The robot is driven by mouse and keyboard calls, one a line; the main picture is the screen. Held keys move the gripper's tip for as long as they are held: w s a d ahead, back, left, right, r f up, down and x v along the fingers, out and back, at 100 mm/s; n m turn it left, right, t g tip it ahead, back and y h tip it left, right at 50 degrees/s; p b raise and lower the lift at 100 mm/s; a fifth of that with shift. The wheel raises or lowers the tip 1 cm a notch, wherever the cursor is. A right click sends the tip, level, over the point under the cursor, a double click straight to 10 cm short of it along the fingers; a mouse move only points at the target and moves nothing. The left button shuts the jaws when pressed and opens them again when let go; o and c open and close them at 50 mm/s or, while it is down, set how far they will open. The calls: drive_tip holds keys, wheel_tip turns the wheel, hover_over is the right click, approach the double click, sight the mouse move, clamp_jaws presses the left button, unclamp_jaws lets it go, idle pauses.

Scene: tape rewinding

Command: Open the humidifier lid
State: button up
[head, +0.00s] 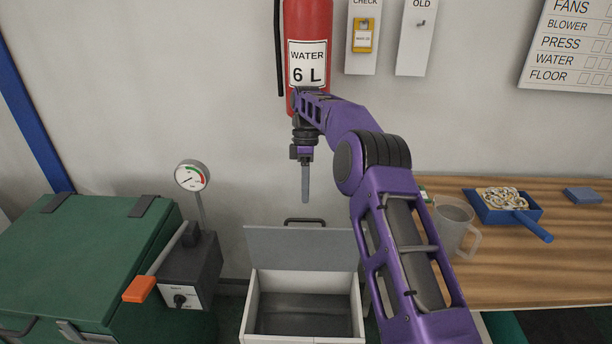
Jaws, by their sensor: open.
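No readable label marks the humidifier, so I cannot tell for certain which box it is. A white box (354,309) stands low in the middle. Its grey lid (300,246) is raised at the back with a dark handle (305,221) at its upper edge, and the dark inside shows. A green chest (75,250) at the left has its lid down, with two hinge straps at the back. My gripper (305,198) points down, empty, above the grey lid in the picture and apart from it. Its fingers are seen edge-on; it is open.
A grey control box (192,270) with an orange-ended lever (140,289) and a gauge (192,176) stands beside the chest. A wooden table (520,260) at right bears a mug (452,222) and a blue pan (503,206). A red extinguisher (308,25) hangs behind my arm.

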drive_tip(key=shift+v, duration=2.1)
drive_tip(key=shift+r, duration=0.1)
